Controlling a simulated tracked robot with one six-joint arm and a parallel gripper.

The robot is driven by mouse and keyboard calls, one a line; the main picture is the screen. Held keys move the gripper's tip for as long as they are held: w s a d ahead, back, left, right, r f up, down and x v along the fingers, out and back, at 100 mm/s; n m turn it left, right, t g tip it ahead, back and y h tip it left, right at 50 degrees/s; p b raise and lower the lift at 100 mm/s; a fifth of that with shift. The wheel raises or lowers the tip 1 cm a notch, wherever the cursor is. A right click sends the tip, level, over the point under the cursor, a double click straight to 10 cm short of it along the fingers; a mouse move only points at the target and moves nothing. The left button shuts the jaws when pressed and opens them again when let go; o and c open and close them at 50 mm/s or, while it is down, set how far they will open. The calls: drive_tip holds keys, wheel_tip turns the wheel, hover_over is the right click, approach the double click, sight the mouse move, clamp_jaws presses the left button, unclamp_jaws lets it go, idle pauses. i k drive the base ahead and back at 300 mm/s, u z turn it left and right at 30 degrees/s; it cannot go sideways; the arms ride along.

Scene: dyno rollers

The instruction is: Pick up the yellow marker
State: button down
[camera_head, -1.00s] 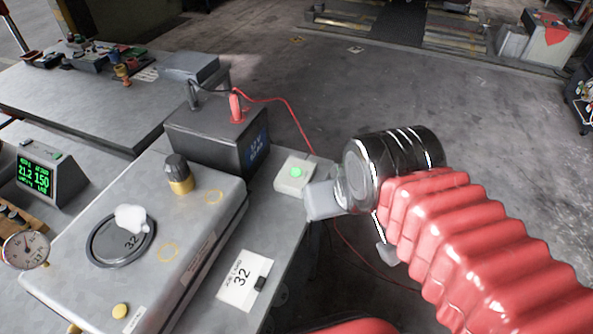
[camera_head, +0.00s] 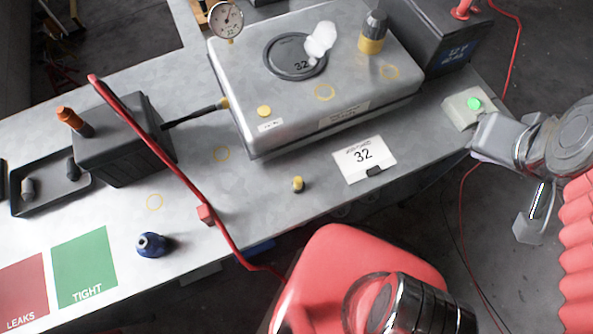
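A small yellow peg-like piece (camera_head: 298,184) stands on the grey bench top, in front of the metal box; it looks like the yellow marker. My gripper (camera_head: 508,186) is at the right edge of the view, well to the right of the yellow piece. Its two grey fingers are apart with nothing seen between them. The upper finger is close to the small box with a green button (camera_head: 466,108); I cannot tell whether they touch.
A metal box (camera_head: 335,130) with a dial gauge (camera_head: 226,19) stands behind the yellow piece. A white card marked 32 (camera_head: 364,158) lies right of it. A red cable (camera_head: 180,175), a black box (camera_head: 122,140) and a blue piece (camera_head: 151,245) are to the left.

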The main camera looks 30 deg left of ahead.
sight(298, 187)
drive_tip(key=u, duration=1.85)
